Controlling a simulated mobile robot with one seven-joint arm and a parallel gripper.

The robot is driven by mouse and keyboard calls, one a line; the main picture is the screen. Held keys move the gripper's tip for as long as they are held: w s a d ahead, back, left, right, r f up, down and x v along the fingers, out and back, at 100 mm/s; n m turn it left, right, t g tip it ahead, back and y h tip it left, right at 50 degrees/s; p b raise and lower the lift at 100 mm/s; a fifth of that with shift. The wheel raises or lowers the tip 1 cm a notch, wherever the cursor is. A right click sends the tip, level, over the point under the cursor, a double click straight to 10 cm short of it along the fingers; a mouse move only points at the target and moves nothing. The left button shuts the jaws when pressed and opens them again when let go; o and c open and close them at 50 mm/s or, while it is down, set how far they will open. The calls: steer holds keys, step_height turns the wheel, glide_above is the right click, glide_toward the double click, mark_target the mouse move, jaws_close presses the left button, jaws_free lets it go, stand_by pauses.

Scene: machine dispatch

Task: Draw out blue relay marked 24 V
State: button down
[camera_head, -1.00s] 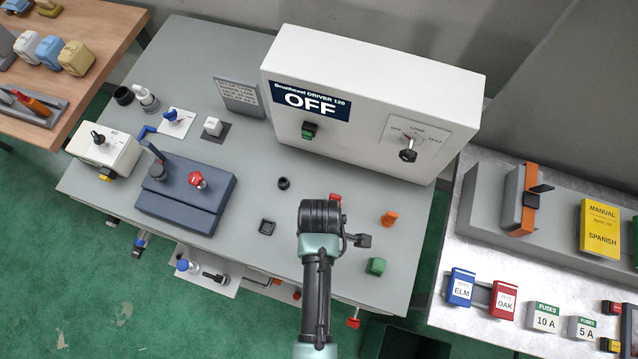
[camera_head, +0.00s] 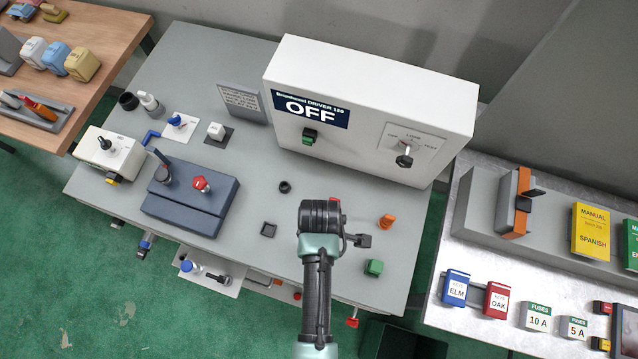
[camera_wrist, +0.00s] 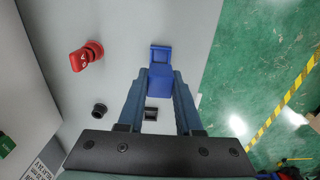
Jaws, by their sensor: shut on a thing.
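My gripper (camera_wrist: 160,98) shows in the wrist view with its two fingers on either side of a blue block with a loop-shaped end, the blue relay (camera_wrist: 161,78). It is shut on the relay. No 24 V marking can be read on it, and I cannot tell whether it is seated or clear of the bench top. In the head view my own arm hides both the fingers and the relay.
A red part (camera_wrist: 86,56) stands beside the relay. A black ring (camera_head: 284,187) and an empty-looking square socket (camera_head: 268,230) lie left of my arm. An orange part (camera_head: 387,221) and green block (camera_head: 374,268) stand right. The white OFF cabinet (camera_head: 370,105) stands behind.

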steer(key=shift+r, duration=0.15)
step_height(320, 180, up, 3)
steer(key=p, duration=0.3)
